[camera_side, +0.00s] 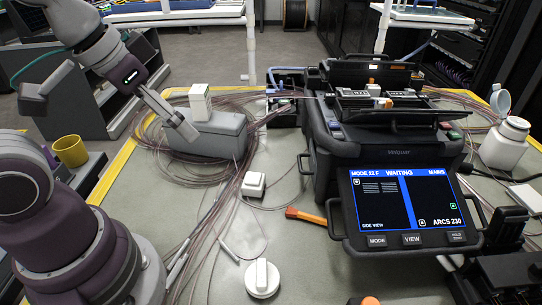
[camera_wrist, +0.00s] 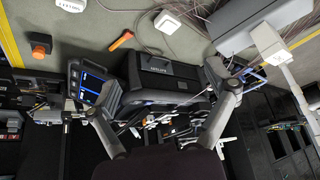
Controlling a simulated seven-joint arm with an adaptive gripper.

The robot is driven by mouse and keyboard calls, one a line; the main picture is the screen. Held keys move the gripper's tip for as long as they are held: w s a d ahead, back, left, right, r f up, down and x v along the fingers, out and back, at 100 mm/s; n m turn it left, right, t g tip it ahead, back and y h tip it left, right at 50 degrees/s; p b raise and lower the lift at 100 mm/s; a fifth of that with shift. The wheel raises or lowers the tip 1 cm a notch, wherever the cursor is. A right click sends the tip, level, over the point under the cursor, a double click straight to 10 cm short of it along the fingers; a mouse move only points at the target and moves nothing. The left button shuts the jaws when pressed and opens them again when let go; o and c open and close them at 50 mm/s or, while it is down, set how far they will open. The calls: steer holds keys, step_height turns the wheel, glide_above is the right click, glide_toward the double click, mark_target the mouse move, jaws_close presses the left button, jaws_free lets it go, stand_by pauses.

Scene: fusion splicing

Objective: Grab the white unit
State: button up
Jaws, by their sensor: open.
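A white upright block (camera_side: 200,102) stands on a grey case (camera_side: 222,136) at the left of the table. In the wrist view a white block (camera_wrist: 267,40) shows by the grey case (camera_wrist: 228,30) at the upper right. A smaller white cube (camera_side: 253,184) lies on the table in front of the case; it also shows in the wrist view (camera_wrist: 168,22). Which one is the white unit I cannot tell for sure. My gripper (camera_side: 184,128) is just left of the grey case in the side view. Its two fingers (camera_wrist: 164,98) are spread and empty in the wrist view.
A black fusion splicer (camera_side: 385,150) with a lit screen fills the table's right side. Coiled fibres (camera_side: 165,150) lie around the grey case. An orange-handled tool (camera_side: 306,216), a white round item (camera_side: 262,278) and a white bottle (camera_side: 503,145) are also on the table.

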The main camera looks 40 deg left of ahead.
steer(key=w+f+m+g, duration=0.2)
steer(key=w+m+g, duration=0.1)
steer(key=w+m, duration=0.3)
steer(key=m+g, duration=0.2)
steer(key=m, duration=0.3)
glide_toward(253, 177)
steer(key=shift+w+d, duration=0.1)
step_height(253, 177, down, 10)
steer(key=shift+f, duration=0.15)
steer(key=shift+w, duration=0.1)
steer(key=c, duration=1.2)
